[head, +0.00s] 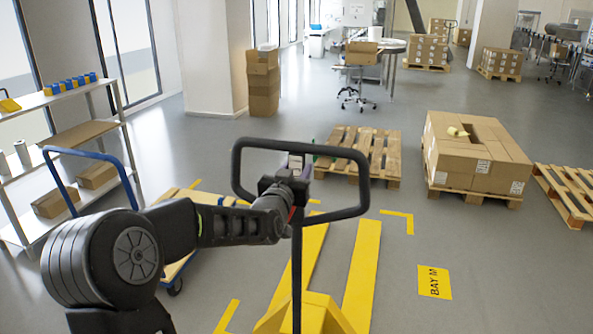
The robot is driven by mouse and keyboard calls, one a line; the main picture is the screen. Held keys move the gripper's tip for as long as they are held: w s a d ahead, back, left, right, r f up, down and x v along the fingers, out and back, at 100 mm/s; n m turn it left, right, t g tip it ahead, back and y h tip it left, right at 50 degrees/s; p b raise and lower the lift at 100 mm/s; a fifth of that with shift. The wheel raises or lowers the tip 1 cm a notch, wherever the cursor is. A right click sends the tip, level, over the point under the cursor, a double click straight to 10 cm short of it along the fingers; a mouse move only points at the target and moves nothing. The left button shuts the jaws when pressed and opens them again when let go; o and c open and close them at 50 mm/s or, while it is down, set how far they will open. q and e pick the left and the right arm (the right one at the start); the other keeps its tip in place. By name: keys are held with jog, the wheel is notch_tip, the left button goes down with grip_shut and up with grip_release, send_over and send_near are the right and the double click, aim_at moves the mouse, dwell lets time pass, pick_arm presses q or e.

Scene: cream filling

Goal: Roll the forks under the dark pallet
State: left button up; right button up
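The yellow pallet jack stands in front of me, with its body (308,314) at the bottom and its two forks (362,270) pointing away from me. Its black loop handle (365,190) rises upright in the middle. A brown slatted wooden pallet (385,160), empty, lies on the floor beyond the fork tips, with a gap of floor between; the handle covers its near left part. My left gripper (297,168) is at the handle, inside the loop near its top bar; its fingers are too small and covered to tell if they are closed. My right gripper is out of view.
A pallet of cartons (475,160) stands right of the empty pallet, with another wooden pallet (570,190) at the right edge. A blue-handled cart (178,270) and shelving (60,140) are at the left. A yellow BAY M floor sign (434,282) lies on open floor at the right.

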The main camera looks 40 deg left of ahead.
pick_arm(q)
grip_shut()
dwell(0.8)
dwell(0.7)
dwell(1.0)
